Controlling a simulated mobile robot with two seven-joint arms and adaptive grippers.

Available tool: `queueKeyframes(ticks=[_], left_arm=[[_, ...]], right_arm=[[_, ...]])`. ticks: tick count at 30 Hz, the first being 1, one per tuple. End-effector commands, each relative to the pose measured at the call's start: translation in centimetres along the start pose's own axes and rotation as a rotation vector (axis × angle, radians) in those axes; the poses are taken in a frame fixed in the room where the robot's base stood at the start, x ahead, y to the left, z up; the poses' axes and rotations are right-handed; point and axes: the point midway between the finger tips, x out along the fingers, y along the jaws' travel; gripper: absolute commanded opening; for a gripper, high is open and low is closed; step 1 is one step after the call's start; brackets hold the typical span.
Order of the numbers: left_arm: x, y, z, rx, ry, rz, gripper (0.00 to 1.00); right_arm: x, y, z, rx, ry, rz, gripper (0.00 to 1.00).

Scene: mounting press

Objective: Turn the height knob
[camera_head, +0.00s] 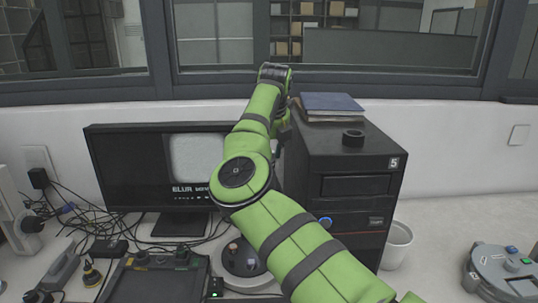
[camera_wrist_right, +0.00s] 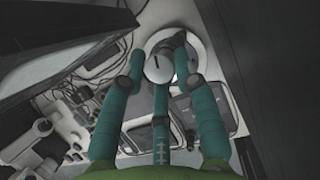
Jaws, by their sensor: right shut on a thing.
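The height knob (camera_wrist_right: 158,70) is a pale round cap with a dark slot mark, seen from above in the right wrist view. It sits over a round white base (camera_wrist_right: 203,56). My right gripper (camera_wrist_right: 160,66) has its teal fingers shut around the knob, with a finger on each side and one below in the picture. In the head view my green right arm reaches up across the middle and hides most of the gripper. A round pale device (camera_head: 240,268) with a dark top shows beside the arm there. My left gripper is not in view.
A monitor (camera_head: 110,170) stands at left with loose cables (camera_head: 70,222) before it. A dark tray (camera_head: 155,280) lies in front.

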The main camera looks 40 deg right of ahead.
Motion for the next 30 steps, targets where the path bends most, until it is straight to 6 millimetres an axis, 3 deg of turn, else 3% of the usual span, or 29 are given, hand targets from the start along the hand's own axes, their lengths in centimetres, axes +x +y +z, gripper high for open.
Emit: queueKeyframes(ticks=[13,14,15,25,30], left_arm=[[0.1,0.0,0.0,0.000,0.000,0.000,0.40],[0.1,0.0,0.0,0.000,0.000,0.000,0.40],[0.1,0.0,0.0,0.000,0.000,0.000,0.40],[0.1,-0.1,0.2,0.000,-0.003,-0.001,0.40],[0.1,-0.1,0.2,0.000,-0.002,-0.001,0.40]], right_arm=[[-0.6,-0.3,0.6,-0.006,-0.024,0.001,0.00],[-0.6,-0.3,0.6,-0.006,-0.024,0.001,0.39],[-0.6,-0.3,0.6,-0.006,-0.024,0.001,0.51],[-0.4,-0.1,0.4,-0.009,-0.014,0.003,0.51],[-2.1,-0.1,0.4,-0.009,-0.016,0.005,0.51]])
